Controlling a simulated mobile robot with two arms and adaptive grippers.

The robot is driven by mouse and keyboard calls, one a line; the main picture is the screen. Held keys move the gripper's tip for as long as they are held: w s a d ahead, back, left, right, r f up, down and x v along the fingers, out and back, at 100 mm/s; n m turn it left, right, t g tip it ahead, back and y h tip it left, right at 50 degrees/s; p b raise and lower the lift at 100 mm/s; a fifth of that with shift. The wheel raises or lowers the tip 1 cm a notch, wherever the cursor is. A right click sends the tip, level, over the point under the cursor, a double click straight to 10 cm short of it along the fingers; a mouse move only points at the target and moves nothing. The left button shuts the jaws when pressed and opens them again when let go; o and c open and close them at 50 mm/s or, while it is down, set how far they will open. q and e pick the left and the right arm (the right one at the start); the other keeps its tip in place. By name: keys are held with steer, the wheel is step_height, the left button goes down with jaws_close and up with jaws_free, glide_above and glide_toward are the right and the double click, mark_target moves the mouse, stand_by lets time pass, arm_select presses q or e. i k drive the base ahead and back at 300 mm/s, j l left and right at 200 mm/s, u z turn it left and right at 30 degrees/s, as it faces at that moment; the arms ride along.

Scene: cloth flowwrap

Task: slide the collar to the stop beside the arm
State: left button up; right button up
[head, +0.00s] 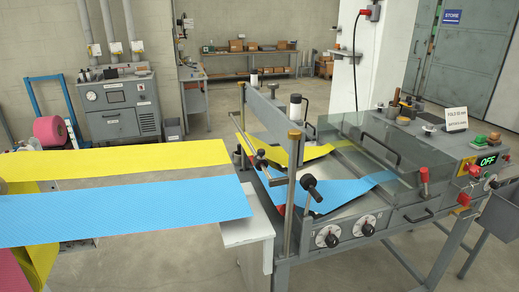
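The grey wrapping machine (375,212) stands at centre right, with a crossbar (266,112) between two upright posts at its infeed. A thin sloping rod (248,143) runs below the crossbar, with a small fitting (260,154) on it that may be the collar; it is too small to be sure. A short arm with a black knob (308,181) is near the front post (290,195). I cannot make out the stop. Neither of my grippers is in view.
A yellow web (120,158) and a blue web (125,210) run from the left toward the machine. A white-topped side table (245,226) stands before the posts. A control panel reading OFF (487,160) is at right. Open floor lies at the front.

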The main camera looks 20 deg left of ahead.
mark_target(255, 161)
steer(key=i+j, duration=0.5)
steer(key=j, duration=0.15)
steer(key=i+j+u, duration=0.15)
steer(key=i+j, duration=0.35)
steer(key=j, duration=0.2)
